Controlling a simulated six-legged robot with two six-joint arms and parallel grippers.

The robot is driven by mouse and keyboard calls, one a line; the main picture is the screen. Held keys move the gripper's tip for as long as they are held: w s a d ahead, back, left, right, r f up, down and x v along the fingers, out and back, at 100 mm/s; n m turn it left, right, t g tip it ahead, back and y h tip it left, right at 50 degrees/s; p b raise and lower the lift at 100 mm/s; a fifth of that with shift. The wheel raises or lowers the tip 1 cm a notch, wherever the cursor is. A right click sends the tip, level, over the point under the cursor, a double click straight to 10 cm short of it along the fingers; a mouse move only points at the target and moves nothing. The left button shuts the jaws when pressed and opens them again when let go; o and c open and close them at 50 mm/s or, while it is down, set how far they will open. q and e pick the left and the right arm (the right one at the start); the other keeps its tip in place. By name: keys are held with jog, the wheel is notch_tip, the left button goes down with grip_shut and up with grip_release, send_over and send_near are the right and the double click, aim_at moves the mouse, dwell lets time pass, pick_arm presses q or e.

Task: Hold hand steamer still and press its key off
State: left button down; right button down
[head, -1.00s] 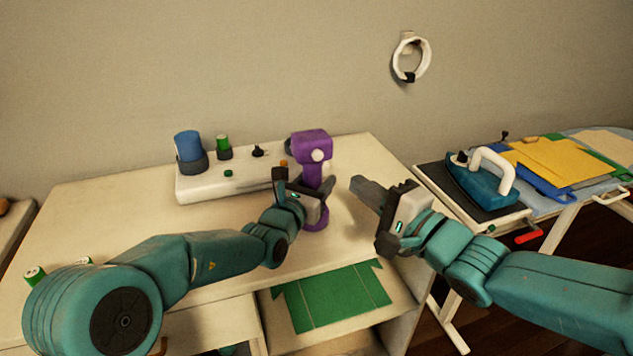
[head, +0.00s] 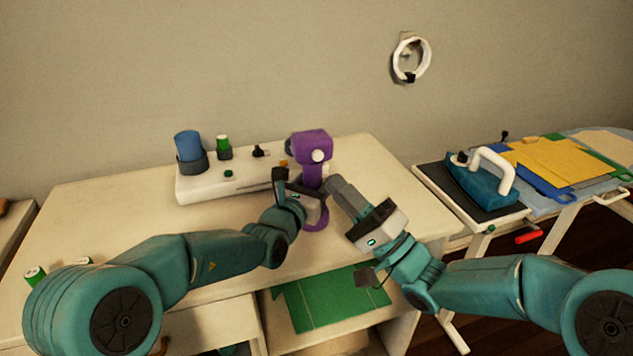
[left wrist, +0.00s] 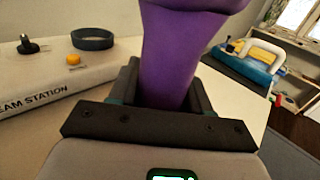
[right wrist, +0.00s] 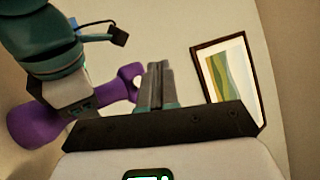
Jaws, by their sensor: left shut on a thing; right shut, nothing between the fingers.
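The purple hand steamer (head: 312,148) stands upright on the white table, with a pale round key (head: 318,156) on its head. My left gripper (head: 300,190) is shut around the steamer's handle; the left wrist view shows the purple handle (left wrist: 178,65) between the fingers. My right gripper (head: 338,188) is shut and empty, its fingertips close to the right of the handle, below the key. In the right wrist view the shut fingers (right wrist: 154,85) point up beside the purple steamer (right wrist: 35,124). I cannot tell whether the fingertips touch it.
A white steam station (head: 200,188) with a blue tank (head: 190,148) stands behind left on the table (head: 110,215). An ironing board at the right holds a teal iron (head: 480,183) and folded cloths (head: 560,155). Green cloth (head: 320,298) lies on the shelf below.

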send_near(305, 146)
jog(key=x, duration=0.3)
jog(key=shift+a+r, duration=0.25)
jog(key=shift+r, duration=0.15)
dwell(1.6)
jog(key=shift+w+a, duration=0.15)
jog(key=shift+w, duration=0.25)
jog(key=shift+s, duration=0.45)
jog(key=s+d, duration=0.2)
jog(key=s, duration=0.3)
jog(key=shift+s, duration=0.35)
